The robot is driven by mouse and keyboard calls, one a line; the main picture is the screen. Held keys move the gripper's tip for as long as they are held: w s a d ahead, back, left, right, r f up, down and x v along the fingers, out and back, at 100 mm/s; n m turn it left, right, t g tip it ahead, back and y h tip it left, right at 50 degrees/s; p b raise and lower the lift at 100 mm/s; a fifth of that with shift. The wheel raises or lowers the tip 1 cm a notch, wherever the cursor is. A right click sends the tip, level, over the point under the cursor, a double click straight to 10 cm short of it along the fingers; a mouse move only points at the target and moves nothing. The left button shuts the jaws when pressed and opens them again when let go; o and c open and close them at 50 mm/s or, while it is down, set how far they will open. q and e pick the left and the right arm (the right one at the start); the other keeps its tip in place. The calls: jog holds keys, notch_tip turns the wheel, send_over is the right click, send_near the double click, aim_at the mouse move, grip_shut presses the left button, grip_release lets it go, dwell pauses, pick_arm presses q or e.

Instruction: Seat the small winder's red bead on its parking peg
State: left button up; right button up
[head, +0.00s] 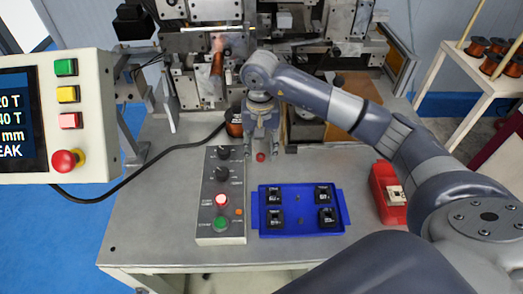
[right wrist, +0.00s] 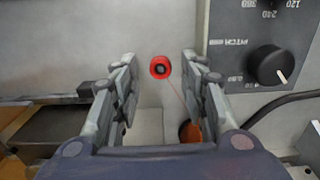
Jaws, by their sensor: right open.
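The red bead (head: 261,157) is a small ring with a dark centre, low in front of the winder machine (head: 215,75) in the head view. In the right wrist view the red bead (right wrist: 160,67) shows between the fingertips, with clear gaps on both sides. A thin reddish wire runs from it to a copper spool (right wrist: 190,133). My right gripper (head: 262,148) is open, its fingers pointing down around the bead's place; I cannot tell the height gap. I cannot make out the parking peg. My left gripper is not in view.
A grey control box (head: 222,195) with knobs and buttons stands left of a blue tray (head: 300,209) holding several black parts. A cable (head: 130,180) crosses the table's left. The table's front left is clear.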

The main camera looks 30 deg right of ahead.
notch_tip(320, 180, up, 11)
jog(key=shift+f, duration=0.2)
dwell(0.5)
